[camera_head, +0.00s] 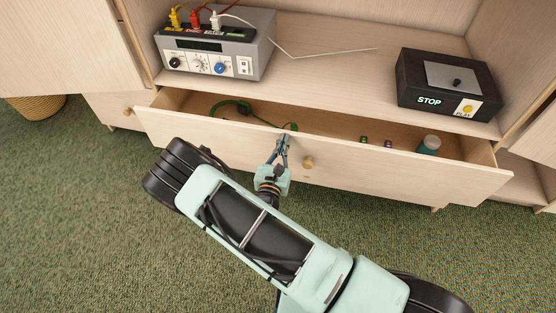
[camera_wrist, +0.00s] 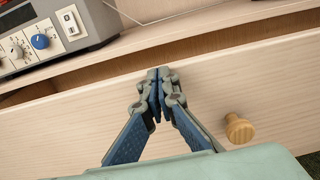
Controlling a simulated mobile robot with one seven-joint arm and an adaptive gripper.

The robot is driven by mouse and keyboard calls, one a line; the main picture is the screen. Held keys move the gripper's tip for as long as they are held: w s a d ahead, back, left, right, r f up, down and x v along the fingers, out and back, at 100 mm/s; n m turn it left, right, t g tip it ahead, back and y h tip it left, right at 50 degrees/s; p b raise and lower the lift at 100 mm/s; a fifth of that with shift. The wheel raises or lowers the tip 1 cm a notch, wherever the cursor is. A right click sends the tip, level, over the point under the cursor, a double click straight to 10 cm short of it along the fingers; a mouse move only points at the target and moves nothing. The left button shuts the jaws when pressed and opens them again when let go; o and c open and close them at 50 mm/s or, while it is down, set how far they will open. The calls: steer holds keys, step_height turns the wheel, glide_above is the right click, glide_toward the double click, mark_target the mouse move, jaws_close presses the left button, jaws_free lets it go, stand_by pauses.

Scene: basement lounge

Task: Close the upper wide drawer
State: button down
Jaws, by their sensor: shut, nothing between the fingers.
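The upper wide drawer (camera_head: 390,178) is a pale wood drawer, pulled part way out below the shelf. Its front and round wooden knob (camera_head: 308,163) also show in the wrist view, with the drawer front (camera_wrist: 215,85) spanning the picture and the knob (camera_wrist: 238,128) at right. My gripper (camera_head: 281,140) is shut and empty, at the drawer front just left of the knob. In the wrist view its fingertips (camera_wrist: 159,75) are together against or very near the front panel, below the top edge. I cannot tell whether they touch.
A grey power supply (camera_head: 215,45) with plugged cables and a black box marked STOP (camera_head: 447,85) stand on the shelf. A thin bent rod (camera_head: 330,52) lies between them. Inside the drawer are a green cable (camera_head: 232,106) and a small jar (camera_head: 429,145). Green carpet (camera_head: 80,230) lies in front.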

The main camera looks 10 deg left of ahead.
steer(key=w+b, duration=0.1)
steer(key=w, duration=1)
steer(key=shift+w, duration=0.2)
steer(key=shift+a+r, duration=0.1)
steer(key=shift+s, duration=0.1)
